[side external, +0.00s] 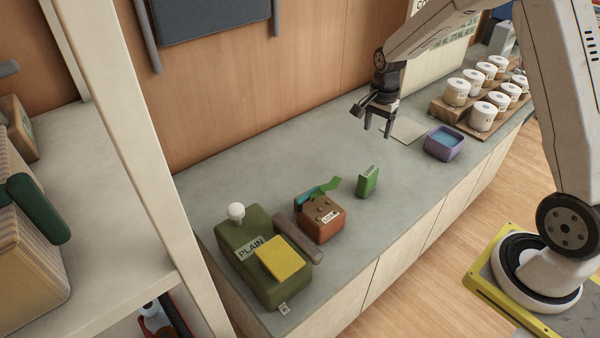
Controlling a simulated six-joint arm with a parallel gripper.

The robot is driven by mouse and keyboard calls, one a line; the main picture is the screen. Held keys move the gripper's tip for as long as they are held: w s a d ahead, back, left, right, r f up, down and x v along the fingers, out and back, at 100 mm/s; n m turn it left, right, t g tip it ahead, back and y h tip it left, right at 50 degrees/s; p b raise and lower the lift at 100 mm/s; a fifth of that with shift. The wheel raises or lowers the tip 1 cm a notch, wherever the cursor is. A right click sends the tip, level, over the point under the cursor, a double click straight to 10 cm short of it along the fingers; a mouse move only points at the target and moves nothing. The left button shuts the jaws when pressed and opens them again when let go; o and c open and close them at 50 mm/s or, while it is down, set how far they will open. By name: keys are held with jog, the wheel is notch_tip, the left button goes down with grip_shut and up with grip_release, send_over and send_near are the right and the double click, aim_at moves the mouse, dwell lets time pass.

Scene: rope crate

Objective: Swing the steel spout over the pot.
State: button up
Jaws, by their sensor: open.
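My gripper (377,129) is open and empty. It hangs above the back part of the grey counter, fingers pointing down, to the left of a purple open container (443,144) with a blue inside. I cannot make out a steel spout in this view. No thing here is clearly a pot. A flat pale board (408,130) lies on the counter just right of my gripper.
On the grey counter (240,180), a green PLAIN box (262,222), a brown roll (298,240), a reddish-brown box (318,225) and a small green box (368,181) stand at front left. White canisters (482,116) fill a wooden rack. The counter's middle is clear.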

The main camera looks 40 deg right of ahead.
jog(key=w+a+f+n+t+h, duration=0.1)
jog(key=w+f+n+t, duration=0.2)
jog(key=w+n+t, duration=0.4)
jog(key=s+a+n+y, duration=0.1)
jog(key=a+n+y, duration=0.1)
jog(key=a+y, duration=0.2)
jog(key=s+a+n+y, duration=0.2)
jog(key=a+y, duration=0.2)
jog(key=a, duration=0.4)
jog(key=s+a+n+y, duration=0.2)
jog(key=a+y, duration=0.2)
jog(key=a, duration=0.2)
jog(key=shift+a+r, duration=0.15)
jog(key=s+a+r+n+g+y, duration=0.1)
jog(key=s+a+r+g+y, duration=0.15)
jog(key=s, duration=0.25)
jog(key=s+a+r+n+g+y, duration=0.1)
jog(key=s+a+n+g+y, duration=0.1)
jog(key=s+a+g+y, duration=0.3)
notch_tip(320, 180, down, 11)
jog(key=s+d, duration=0.1)
jog(key=d, duration=0.1)
jog(key=shift+d+r, duration=0.15)
jog(key=shift+d, duration=0.05)
jog(key=shift+s+a+t+h, duration=0.1)
jog(key=shift+a+t+h, duration=0.05)
jog(key=shift+t+h, duration=0.1)
